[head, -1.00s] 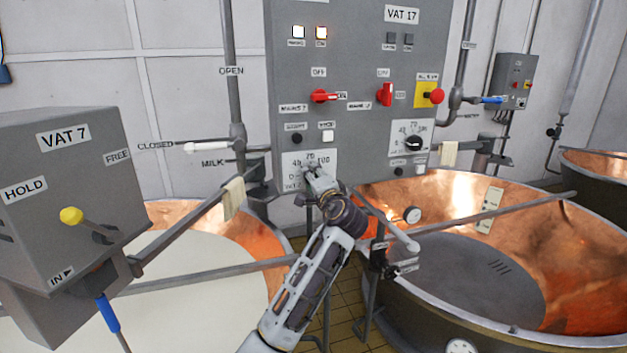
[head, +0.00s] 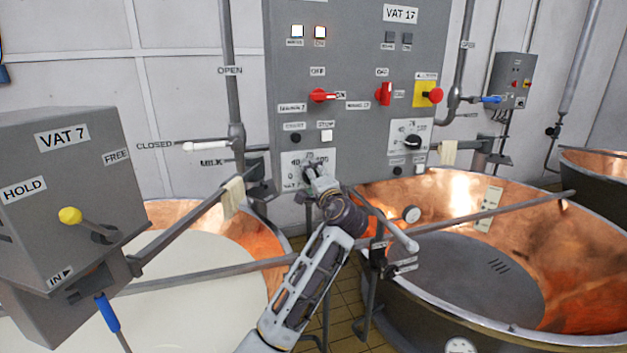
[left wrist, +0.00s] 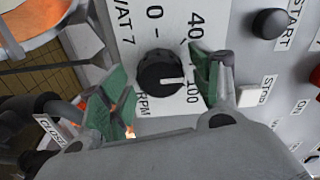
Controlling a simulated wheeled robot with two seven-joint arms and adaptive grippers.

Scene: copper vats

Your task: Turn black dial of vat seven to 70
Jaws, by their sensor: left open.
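The black dial of vat seven (left wrist: 160,72) shows in the left wrist view on a white plate marked VAT 7, RPM, 0, 40 and 100. Its white pointer line points right, toward the 100 mark. The 70 mark is hidden behind a finger there. My left gripper (left wrist: 160,78) is open, with one green-padded finger on each side of the dial and gaps between pads and dial. In the head view my left gripper (head: 313,176) is at the lower left plate (head: 321,156) of the grey panel and mostly covers the dial. My right gripper is not in view.
The grey panel (head: 352,75) also carries red switches, a red emergency button (head: 436,95) and a second black dial (head: 413,143) at right. A start button (left wrist: 271,23) and white stop button (left wrist: 249,96) sit near the dial. Copper vats and a metal rail (head: 205,275) lie below.

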